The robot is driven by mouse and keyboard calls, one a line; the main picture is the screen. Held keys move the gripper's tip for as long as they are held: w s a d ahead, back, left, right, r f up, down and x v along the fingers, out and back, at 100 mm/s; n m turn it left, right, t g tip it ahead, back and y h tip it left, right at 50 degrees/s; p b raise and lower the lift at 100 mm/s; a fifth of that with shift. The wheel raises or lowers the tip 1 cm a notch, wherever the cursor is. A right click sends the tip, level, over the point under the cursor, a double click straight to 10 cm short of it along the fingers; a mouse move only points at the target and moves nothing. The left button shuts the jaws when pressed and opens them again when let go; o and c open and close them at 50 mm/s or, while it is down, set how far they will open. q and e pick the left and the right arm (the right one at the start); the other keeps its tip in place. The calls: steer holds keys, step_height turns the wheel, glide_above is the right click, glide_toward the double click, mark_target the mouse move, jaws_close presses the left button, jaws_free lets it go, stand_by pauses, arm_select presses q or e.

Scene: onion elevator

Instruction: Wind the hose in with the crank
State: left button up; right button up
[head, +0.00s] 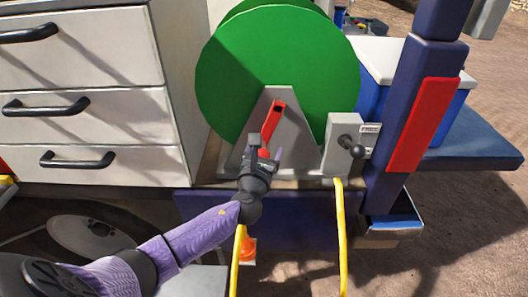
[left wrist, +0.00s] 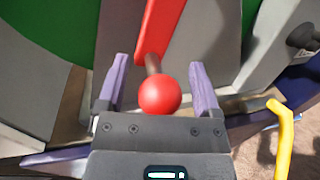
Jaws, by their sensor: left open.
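A green hose reel (head: 270,75) stands on a grey bracket (head: 297,140). Its red crank arm (head: 272,125) slants down to the left in the head view. In the left wrist view the crank arm (left wrist: 158,28) ends in a red ball knob (left wrist: 159,94). My left gripper (head: 263,152) is open at the knob. In the left wrist view its purple fingers (left wrist: 160,88) stand on either side of the knob, with gaps showing. My right gripper is not in view.
A grey box with a black knob (head: 345,143) stands right of the reel. A dark blue post with a red panel (head: 422,125) rises further right. White drawers (head: 80,120) with black handles stand at the left.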

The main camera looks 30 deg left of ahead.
arm_select(q)
jaws_close()
stand_by(0.3)
